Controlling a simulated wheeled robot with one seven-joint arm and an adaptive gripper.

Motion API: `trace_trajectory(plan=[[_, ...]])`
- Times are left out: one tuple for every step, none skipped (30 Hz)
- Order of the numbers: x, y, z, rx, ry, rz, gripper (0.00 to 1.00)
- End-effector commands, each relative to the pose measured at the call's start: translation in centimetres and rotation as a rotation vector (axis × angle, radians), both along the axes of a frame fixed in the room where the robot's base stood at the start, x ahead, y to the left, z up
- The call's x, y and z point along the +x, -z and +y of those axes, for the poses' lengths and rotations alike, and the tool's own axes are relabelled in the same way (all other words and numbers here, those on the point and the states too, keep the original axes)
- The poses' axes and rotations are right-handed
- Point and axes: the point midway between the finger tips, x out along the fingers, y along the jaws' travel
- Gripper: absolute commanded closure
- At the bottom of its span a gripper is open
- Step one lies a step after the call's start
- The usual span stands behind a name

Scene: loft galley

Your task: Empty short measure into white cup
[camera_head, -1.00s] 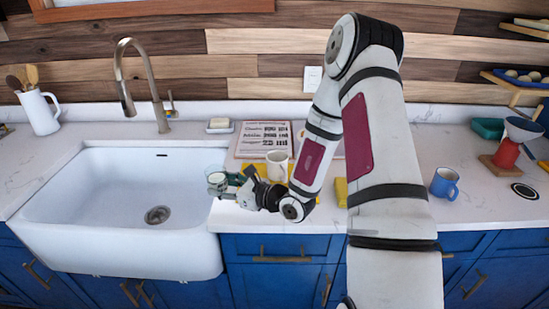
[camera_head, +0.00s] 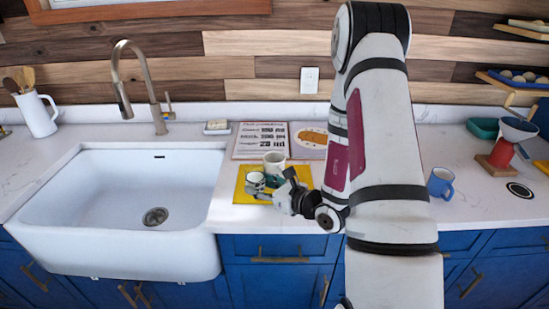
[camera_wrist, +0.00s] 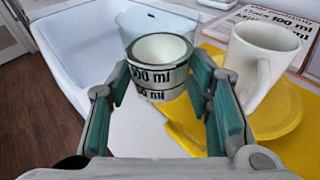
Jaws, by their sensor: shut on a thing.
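The short measure (camera_wrist: 158,75) is a small round vessel with black "ml" lettering, held about upright between the fingers of my gripper (camera_wrist: 160,98) in the wrist view. In the head view the measure (camera_head: 255,183) is just left of and in front of the white cup (camera_head: 274,160). The inside of the measure looks pale, and I cannot tell its contents. The white cup (camera_wrist: 258,62) stands upright to the right of my gripper in the wrist view, with its handle towards me. It stands apart from the measure on a yellow area. Its inside is mostly hidden.
A yellow mat (camera_head: 244,194) lies under the cup area. A printed board (camera_head: 244,150) lies behind it. The white sink (camera_head: 110,190) is to the left. A blue mug (camera_head: 440,183) stands to the right. The counter in front of the mat is clear.

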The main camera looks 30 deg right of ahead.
Motion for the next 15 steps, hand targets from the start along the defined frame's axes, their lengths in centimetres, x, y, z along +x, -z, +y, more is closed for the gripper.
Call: trace_trajectory(plan=[[0.0,0.0,-0.1,0.009,0.000,0.004,0.96],[0.0,0.0,-0.1,0.015,0.001,0.008,0.96],[0.1,0.0,-0.2,0.026,0.002,0.013,0.96],[0.1,0.1,-0.3,0.035,0.002,0.019,0.96],[0.1,0.1,-0.3,0.044,0.002,0.025,0.96],[0.2,0.2,-0.4,0.059,0.002,0.033,0.96],[0.2,0.2,-0.5,0.073,0.001,0.040,0.96],[0.2,0.3,-0.6,0.086,0.002,0.048,0.96],[0.3,0.4,-0.7,0.103,0.003,0.058,0.96],[0.4,0.5,-0.8,0.116,0.002,0.065,0.96],[0.4,0.5,-0.8,0.129,0.003,0.072,0.96],[0.4,0.5,-0.9,0.146,0.002,0.083,0.96],[0.4,0.1,-1.0,0.159,0.001,0.088,0.96],[0.4,-0.3,-1.1,0.170,0.001,0.093,0.96],[0.4,-0.7,-1.2,0.187,0.002,0.104,0.96]])
